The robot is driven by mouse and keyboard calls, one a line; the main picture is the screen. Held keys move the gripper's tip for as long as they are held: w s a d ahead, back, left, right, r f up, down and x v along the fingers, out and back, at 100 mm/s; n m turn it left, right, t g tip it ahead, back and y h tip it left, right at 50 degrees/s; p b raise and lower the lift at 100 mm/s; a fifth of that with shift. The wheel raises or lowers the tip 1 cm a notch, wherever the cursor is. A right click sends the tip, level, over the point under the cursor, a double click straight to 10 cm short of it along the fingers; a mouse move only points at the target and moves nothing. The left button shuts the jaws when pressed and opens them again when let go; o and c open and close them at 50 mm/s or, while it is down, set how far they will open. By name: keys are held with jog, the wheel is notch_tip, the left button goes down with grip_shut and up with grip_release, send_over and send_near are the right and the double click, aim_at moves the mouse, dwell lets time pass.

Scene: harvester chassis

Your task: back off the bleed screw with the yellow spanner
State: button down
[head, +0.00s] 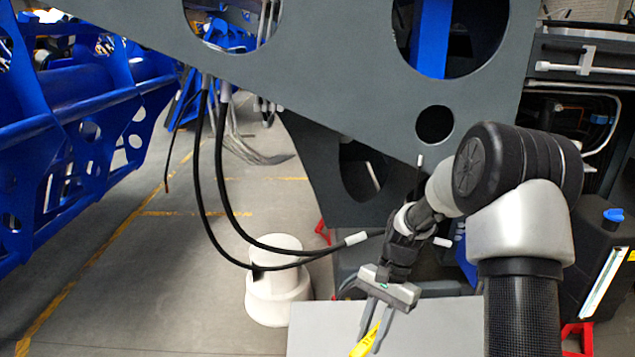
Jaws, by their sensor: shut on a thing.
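My gripper (371,338) points downward at the bottom middle of the head view. It is shut on the yellow spanner (362,347), which shows as a short yellow piece at and between the fingertips. Most of the spanner is cut off by the lower picture edge, so its jaw end cannot be seen. The spanner is in front of a flat grey surface; whether it touches that surface cannot be told. I cannot make out the bleed screw in this view.
A large grey chassis plate (340,70) with round holes spans the top. Black hoses (213,190) hang in front of a white stepped cylinder (275,285). A pale grey flat surface (445,325) lies below my gripper. Blue machine frames (70,135) fill the left; open floor lies between.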

notch_tip(320, 180, up, 6)
jog(key=s+d+n+g+h+p, duration=0.1)
jog(key=n+h, duration=0.2)
jog(key=n, duration=0.5)
jog(key=shift+s+d+f+p, duration=0.25)
jog(key=shift+s+d+p, duration=0.05)
jog(key=shift+s, duration=0.1)
